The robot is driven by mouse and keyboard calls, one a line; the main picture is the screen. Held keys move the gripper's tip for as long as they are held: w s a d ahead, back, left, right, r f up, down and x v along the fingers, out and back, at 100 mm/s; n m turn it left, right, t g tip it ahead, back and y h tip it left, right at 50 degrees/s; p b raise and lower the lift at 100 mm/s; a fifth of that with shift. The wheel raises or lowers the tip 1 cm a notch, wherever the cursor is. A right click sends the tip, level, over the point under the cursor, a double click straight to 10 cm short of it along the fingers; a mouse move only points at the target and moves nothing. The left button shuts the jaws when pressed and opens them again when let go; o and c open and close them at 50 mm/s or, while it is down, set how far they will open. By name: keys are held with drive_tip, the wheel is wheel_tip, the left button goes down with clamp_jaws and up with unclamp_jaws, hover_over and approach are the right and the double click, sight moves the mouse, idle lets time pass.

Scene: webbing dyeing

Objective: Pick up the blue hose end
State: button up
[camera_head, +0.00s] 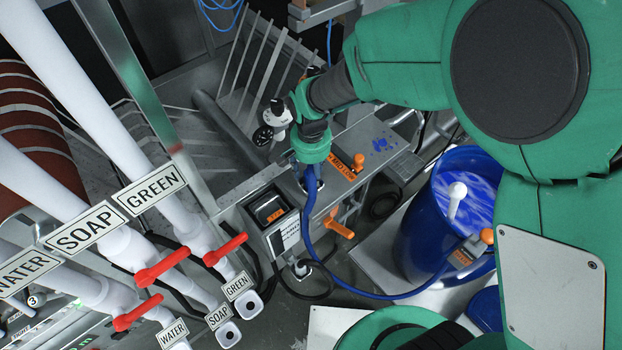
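The blue hose (308,222) runs from a grey machine top under my wrist, down in a loop, and right to the blue barrel (412,240). Its upper end goes out of sight below the green wrist collar, near a dark round opening in the machine top. My gripper (312,162) is at the end of the arm, directly over this upper part of the hose.
Orange levers stand on the machine (357,162), on its side (338,222) and by the barrel (487,236). White pipes labelled WATER, SOAP and GREEN (150,188), with red handles (162,267), fill the left. Grey stairs (200,150) are behind. A white-handled tool stands in the barrel's blue liquid.

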idle(0.3)
clamp_jaws()
idle(0.4)
drive_tip(key=shift+r, duration=0.85)
wheel_tip(320, 180, up, 2)
drive_tip(key=shift+r, duration=0.1)
drive_tip(key=s+d, duration=0.3)
drive_tip(key=s, duration=0.4)
drive_tip(key=s+d+r, duration=0.1)
drive_tip(key=s+d, duration=0.3)
drive_tip(key=s, duration=0.3)
drive_tip(key=shift+d+b, duration=0.15)
drive_tip(key=shift+b, duration=0.15)
drive_tip(key=shift+s, duration=0.1)
